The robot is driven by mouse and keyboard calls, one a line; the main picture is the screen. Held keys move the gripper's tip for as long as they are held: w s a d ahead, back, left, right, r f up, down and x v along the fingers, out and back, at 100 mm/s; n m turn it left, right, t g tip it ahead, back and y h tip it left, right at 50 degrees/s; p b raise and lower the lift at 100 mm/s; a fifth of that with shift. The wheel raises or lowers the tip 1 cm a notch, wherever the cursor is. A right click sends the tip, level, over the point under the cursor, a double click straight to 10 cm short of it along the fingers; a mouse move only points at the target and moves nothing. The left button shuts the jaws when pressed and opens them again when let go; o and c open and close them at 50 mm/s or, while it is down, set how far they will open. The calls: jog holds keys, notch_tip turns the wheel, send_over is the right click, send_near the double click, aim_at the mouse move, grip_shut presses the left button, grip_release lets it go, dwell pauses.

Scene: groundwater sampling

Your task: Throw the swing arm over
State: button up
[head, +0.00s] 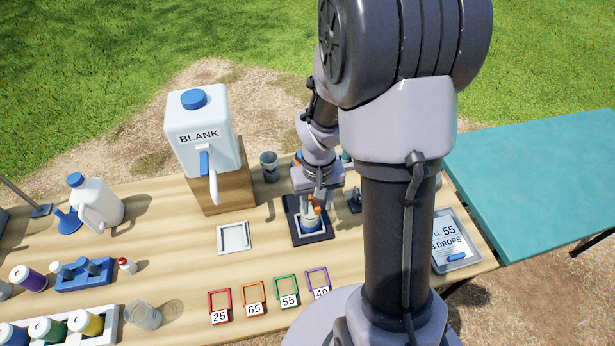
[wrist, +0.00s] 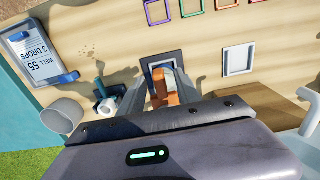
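My gripper (head: 314,204) points down over a dark square tray (head: 325,237) on the wooden table. In the wrist view my gripper (wrist: 162,80) has its two grey fingers apart, with an orange part (wrist: 163,88) between them. I cannot tell whether the fingers press on it. In the head view the orange part (head: 312,209) stands above a small white and blue piece (head: 309,224) in the dark tray. I cannot identify the swing arm with certainty; my gripper and arm hide much of this spot.
A white BLANK jug (head: 203,150) on a wooden block and a grey cup (head: 269,166) stand close at left. A white square tray (head: 234,237) and coloured frames (head: 254,300) lie on the table. A card tray (head: 463,258) lies at right.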

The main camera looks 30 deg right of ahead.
grip_shut()
jog(key=d+n+p, duration=0.3)
jog(key=d+n, duration=0.2)
jog(key=d, duration=0.2)
jog(key=shift+d+n, duration=0.35)
jog(key=shift+n, duration=0.05)
jog(key=shift+s, duration=0.1)
jog(key=w+d+n+p, duration=0.3)
jog(key=d+n, duration=0.2)
jog(key=d, duration=0.1)
jog(key=shift+w+d+n, duration=0.2)
jog(key=shift+d+n, duration=0.1)
jog(key=shift+d, duration=0.05)
jog(key=shift+p, duration=0.3)
